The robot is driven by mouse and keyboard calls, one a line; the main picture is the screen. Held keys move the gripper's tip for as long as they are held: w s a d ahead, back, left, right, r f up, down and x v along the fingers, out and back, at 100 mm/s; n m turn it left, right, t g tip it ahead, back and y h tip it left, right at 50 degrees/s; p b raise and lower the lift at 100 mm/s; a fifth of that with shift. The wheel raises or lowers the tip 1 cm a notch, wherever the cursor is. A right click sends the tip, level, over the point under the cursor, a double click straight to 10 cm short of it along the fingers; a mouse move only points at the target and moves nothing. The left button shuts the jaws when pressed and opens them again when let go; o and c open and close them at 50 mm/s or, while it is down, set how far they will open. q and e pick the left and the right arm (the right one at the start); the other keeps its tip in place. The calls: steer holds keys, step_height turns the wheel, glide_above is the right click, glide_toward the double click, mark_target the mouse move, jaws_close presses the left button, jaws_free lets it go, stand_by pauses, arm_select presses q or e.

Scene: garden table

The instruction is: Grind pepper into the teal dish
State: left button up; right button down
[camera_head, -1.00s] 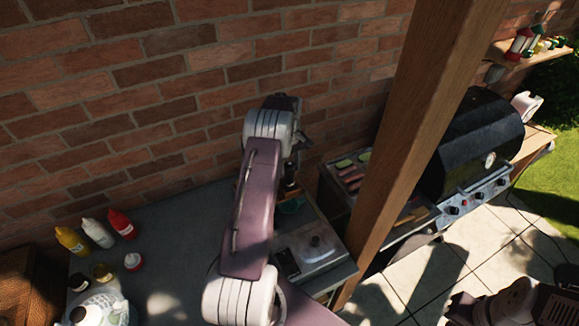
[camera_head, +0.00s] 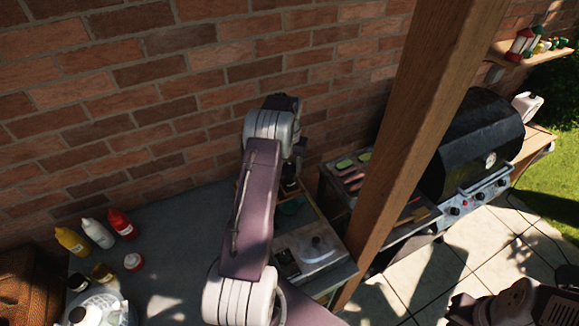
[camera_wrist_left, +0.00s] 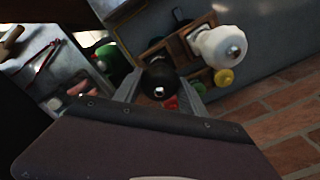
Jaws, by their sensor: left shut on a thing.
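My left gripper (camera_wrist_left: 160,92) is shut on a black pepper grinder (camera_wrist_left: 158,80), seen end-on with a silver knob in the left wrist view. In the head view the gripper is mostly hidden by its arm, with dark parts just above the dish. I cannot tell how far the grinder is tilted. My right gripper's fingers do not show.
Yellow (camera_head: 70,241), white (camera_head: 97,233) and red (camera_head: 122,224) bottles stand on the grey table at left. A wooden post (camera_head: 410,130) rises in front of the black grill (camera_head: 474,140). The brick wall is behind. The table's middle is clear.

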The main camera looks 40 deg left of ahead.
mark_target(289, 164)
arm_select(q)
steer(key=shift+m, duration=0.6)
steer(key=o, duration=1.4)
steer(key=shift+c, duration=0.2)
steer(key=shift+r+b, duration=0.3)
step_height(289, 164, up, 8)
steer(key=shift+f+b, duration=0.1)
steer(key=shift+b, duration=0.95)
steer(key=shift+r, duration=0.4)
